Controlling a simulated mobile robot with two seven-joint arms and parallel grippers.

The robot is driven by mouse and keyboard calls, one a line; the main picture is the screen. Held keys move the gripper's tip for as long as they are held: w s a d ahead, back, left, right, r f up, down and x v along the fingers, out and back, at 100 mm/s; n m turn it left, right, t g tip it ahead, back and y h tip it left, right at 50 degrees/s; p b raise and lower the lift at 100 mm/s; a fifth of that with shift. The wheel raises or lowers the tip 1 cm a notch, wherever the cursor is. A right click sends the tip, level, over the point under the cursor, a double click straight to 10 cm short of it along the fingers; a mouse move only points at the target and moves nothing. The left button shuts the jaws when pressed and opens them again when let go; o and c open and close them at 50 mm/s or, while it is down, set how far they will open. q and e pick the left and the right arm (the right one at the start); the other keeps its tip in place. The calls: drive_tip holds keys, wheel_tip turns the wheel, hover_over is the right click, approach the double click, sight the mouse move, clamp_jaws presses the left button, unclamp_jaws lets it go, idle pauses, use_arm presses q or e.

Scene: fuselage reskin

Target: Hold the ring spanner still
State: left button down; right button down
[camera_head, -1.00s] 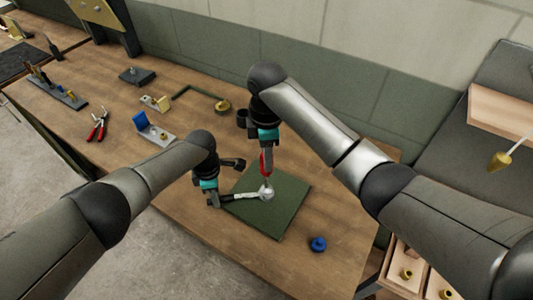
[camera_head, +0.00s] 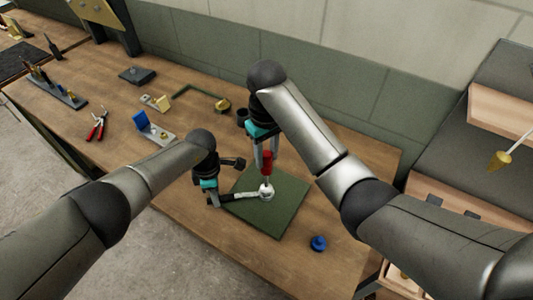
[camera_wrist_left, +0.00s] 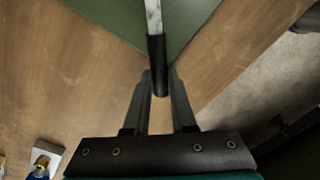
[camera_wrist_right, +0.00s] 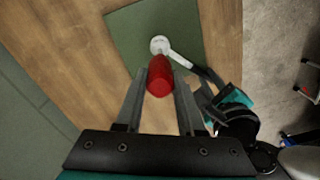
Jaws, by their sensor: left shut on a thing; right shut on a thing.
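The ring spanner has a black grip and a silver shaft (camera_head: 246,195), and lies flat over the green mat (camera_head: 285,205). My left gripper (camera_head: 219,200) is shut on the black grip (camera_wrist_left: 158,65) at the mat's left edge. The spanner's ring end (camera_wrist_right: 159,44) is at the mat's middle. A red-handled tool (camera_head: 266,160) stands upright with its lower end at the ring; the exact contact is hidden. My right gripper (camera_wrist_right: 160,78) is shut on the red handle (camera_wrist_right: 160,75) from above.
A blue knob-like part (camera_head: 318,243) sits on the wooden bench right of the mat. Red pliers (camera_head: 97,127), a bracket with a blue block (camera_head: 143,121) and a tool rack (camera_head: 58,91) lie to the left. The bench front is clear.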

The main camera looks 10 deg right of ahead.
drive_tip(key=shift+n, duration=0.3)
drive_tip(key=shift+n, duration=1.5)
drive_tip(key=shift+n, duration=0.5)
drive_tip(key=shift+r, duration=0.2)
drive_tip(key=shift+r, duration=0.8)
